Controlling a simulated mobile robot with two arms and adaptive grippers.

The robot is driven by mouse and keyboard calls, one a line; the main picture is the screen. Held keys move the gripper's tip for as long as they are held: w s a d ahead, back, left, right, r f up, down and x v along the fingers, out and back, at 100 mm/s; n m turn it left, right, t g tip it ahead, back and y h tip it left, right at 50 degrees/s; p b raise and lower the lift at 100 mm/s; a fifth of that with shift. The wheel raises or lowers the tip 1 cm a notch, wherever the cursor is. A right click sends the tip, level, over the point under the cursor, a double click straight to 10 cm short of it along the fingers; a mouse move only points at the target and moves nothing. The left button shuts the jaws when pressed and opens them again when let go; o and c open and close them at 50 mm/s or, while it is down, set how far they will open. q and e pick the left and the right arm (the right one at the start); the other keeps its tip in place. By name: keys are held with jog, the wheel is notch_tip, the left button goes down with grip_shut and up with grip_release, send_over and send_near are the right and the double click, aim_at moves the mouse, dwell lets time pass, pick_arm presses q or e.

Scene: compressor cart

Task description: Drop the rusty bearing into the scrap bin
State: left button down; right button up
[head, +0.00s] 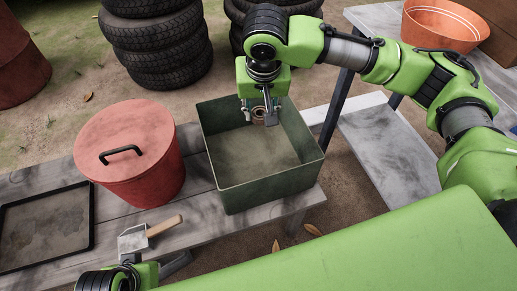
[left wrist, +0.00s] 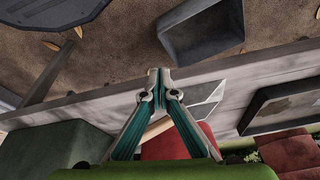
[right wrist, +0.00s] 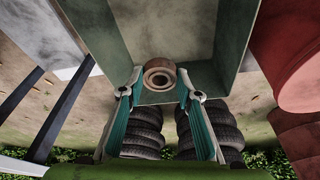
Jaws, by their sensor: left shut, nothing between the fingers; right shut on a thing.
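The rusty bearing (head: 259,113) is a small brown ring held in my right gripper (head: 258,115), inside the outline of the open scrap bin (head: 265,184). The bin is a square dark green box on the bench. In the right wrist view the bearing (right wrist: 159,75) sits between the fingertips, its hole facing the camera, with the bin walls (right wrist: 100,30) around it. The exact height of the bearing above the bin floor is hard to tell. My left gripper (left wrist: 160,82) is shut and empty, away from the bin.
A red lidded bin (head: 130,150) stands left of the scrap bin. A scoop with a wooden handle (head: 162,227) and a black tray (head: 45,228) lie on the bench (head: 205,222). Tyre stacks (head: 155,45) stand behind. An orange tub (head: 443,22) sits on the right table.

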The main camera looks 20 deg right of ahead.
pick_arm(q)
jog(key=shift+v, duration=1.05)
pick_arm(e)
jog(key=shift+f, duration=0.25)
pick_arm(q)
jog(key=shift+w+r, duration=0.1)
pick_arm(e)
jog(key=o, duration=1.2)
jog(key=v, duration=1.2)
jog(key=shift+a, duration=0.1)
